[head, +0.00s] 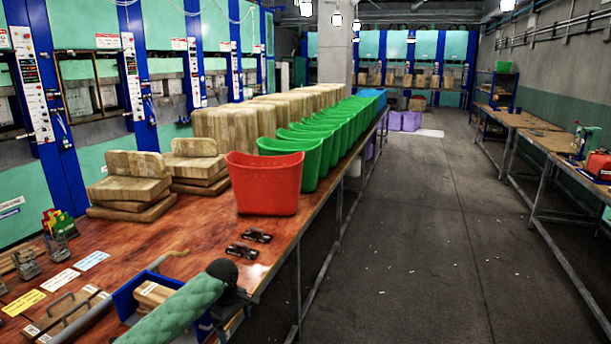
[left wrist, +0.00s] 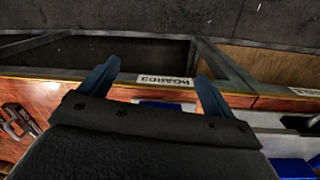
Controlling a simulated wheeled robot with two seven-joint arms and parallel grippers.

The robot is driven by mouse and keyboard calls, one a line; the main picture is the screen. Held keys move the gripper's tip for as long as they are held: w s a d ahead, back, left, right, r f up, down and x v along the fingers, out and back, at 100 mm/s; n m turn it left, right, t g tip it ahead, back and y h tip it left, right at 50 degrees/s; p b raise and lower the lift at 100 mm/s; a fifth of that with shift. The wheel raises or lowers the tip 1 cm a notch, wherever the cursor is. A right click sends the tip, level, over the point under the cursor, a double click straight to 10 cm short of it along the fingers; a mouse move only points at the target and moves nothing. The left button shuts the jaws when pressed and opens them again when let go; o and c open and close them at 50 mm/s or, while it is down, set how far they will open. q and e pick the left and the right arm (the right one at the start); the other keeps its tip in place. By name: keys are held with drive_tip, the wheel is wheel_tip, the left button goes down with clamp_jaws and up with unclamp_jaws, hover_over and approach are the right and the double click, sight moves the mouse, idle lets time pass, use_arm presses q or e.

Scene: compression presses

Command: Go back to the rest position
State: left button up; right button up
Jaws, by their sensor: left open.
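My left gripper (left wrist: 156,74) shows in the left wrist view with its two blue fingers spread wide. Nothing is between them. The fingers are over the edge of the wooden table (left wrist: 75,89), near a white label (left wrist: 165,81) on that edge. I cannot make out the left gripper in the head view. My right gripper is in neither view.
The long wooden table (head: 190,240) holds a red bin (head: 265,185), several green bins (head: 293,157), stacked wooden blocks (head: 130,182), small black items (head: 250,238) and a blue tray (head: 125,300). Dark floor (head: 420,230) lies clear to the right, before another workbench (head: 550,140).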

use_arm(q)
drive_tip(key=s+d+f+m, duration=0.15)
drive_tip(key=s+f, duration=0.35)
drive_tip(key=f, duration=0.6)
drive_tip(key=s+d+f+m+t+h, duration=0.1)
drive_tip(key=s+f+m, duration=0.35)
drive_tip(key=f, duration=0.75)
drive_tip(key=s+d+f+m, duration=0.1)
drive_tip(key=s+f, duration=0.6)
drive_tip(key=f, duration=0.4)
drive_tip(key=s+f+m, duration=0.2)
drive_tip(key=s+f, duration=0.5)
drive_tip(key=s, duration=0.4)
drive_tip(key=s+a+f+m+y+b, duration=0.1)
drive_tip(key=s+f+m, duration=0.1)
drive_tip(key=s+f, duration=0.6)
drive_tip(key=s+a+f+m, duration=0.1)
drive_tip(key=s+f+m, duration=0.2)
drive_tip(key=s+f, duration=0.4)
drive_tip(key=shift+s+a+f+b, duration=0.2)
drive_tip(key=shift+s+b, duration=0.1)
drive_tip(key=shift+s, duration=4.4)
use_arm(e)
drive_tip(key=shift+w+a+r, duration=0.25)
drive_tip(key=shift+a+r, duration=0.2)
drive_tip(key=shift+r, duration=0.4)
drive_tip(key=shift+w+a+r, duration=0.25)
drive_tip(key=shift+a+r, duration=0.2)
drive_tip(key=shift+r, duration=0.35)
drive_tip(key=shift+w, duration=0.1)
